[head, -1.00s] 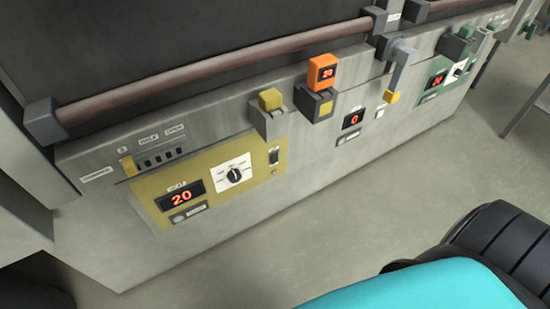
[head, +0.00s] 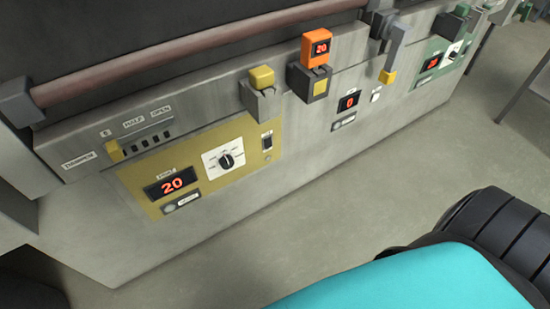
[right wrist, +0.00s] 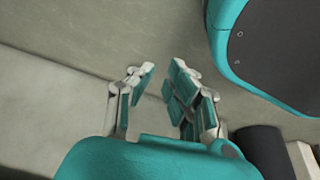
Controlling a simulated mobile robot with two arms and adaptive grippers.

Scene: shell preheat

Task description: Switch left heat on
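The left heat panel is a yellow plate (head: 200,191) on the front of the grey machine in the head view. It carries a red display (head: 172,186) reading 20, a rotary knob (head: 226,160) on a white dial, a small dark rocker switch (head: 267,141) at its right end, and a grey button with a label (head: 169,208) below the display. The switch's position is too small to tell. My right gripper (right wrist: 159,82) shows in the right wrist view with its fingers apart and nothing between them. It is away from the panel. My left gripper is not in view.
Above the panel are a damper slider (head: 115,150), a yellow-capped lever (head: 262,78) and an orange display box (head: 317,47). A pinkish rail (head: 200,56) runs along the machine's top. A green panel (head: 430,64) is farther right. The floor (head: 345,210) in front is clear.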

